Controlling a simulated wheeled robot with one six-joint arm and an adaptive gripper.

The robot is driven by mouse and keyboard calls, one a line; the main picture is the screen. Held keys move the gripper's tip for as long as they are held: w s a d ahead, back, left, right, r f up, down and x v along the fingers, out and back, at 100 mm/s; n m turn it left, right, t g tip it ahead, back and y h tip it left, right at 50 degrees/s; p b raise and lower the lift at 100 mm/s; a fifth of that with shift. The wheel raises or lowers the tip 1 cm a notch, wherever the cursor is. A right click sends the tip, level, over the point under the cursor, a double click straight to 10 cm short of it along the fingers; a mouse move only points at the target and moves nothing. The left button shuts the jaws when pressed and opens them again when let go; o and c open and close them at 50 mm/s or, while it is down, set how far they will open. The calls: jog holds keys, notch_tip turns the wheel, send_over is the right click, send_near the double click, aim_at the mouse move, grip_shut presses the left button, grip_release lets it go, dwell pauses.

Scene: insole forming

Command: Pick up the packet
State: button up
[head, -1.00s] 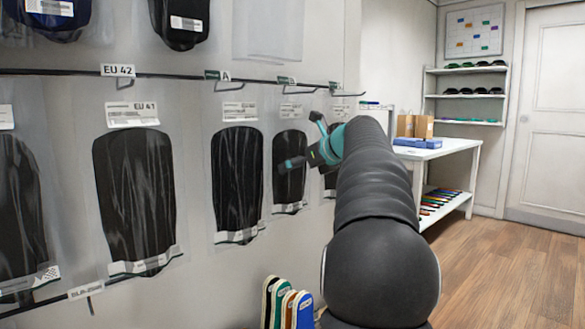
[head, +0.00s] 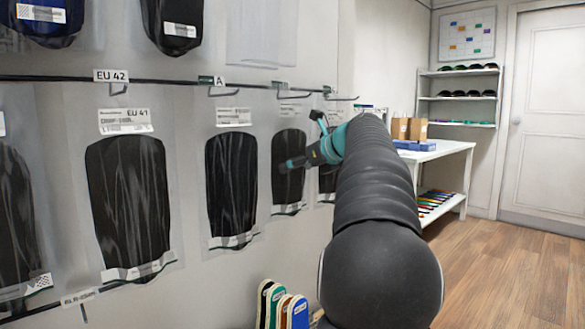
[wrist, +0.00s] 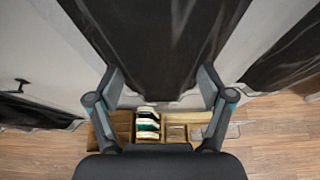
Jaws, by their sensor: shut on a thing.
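A clear packet with a dark insole (head: 289,180) hangs from a hook on the wall rail, and my gripper (head: 302,142) is at its upper part. In the wrist view the dark packet (wrist: 155,40) fills the space between the two fingers of my gripper (wrist: 160,78). The fingers are at its two side edges, shut on it. The packet hangs upright, close to the wall. My arm hides part of the packet behind it to the right.
Similar packets, one labelled EU 41 (head: 130,200), hang to the left. Another dark packet (wrist: 285,55) hangs close on the right in the wrist view. Coloured insoles (head: 283,305) stand below. A white table (head: 440,150) stands at the right, with open floor before it.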

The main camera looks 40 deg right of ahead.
jog(key=s+d, duration=0.1)
jog(key=s, duration=1.5)
jog(key=shift+d, duration=0.1)
jog(key=s+d+r+m+h+p, duration=0.1)
jog(key=s+d+r+p, duration=0.2)
jog(key=s+d+p, duration=0.4)
jog(key=s+a+f+n+g+y, duration=0.2)
jog(key=s+a+n+y, duration=0.2)
jog(key=s, duration=0.4)
jog(key=w+a+b, duration=0.1)
jog(key=w+b, duration=0.1)
jog(key=w, duration=0.6)
jog(key=shift+w, duration=0.15)
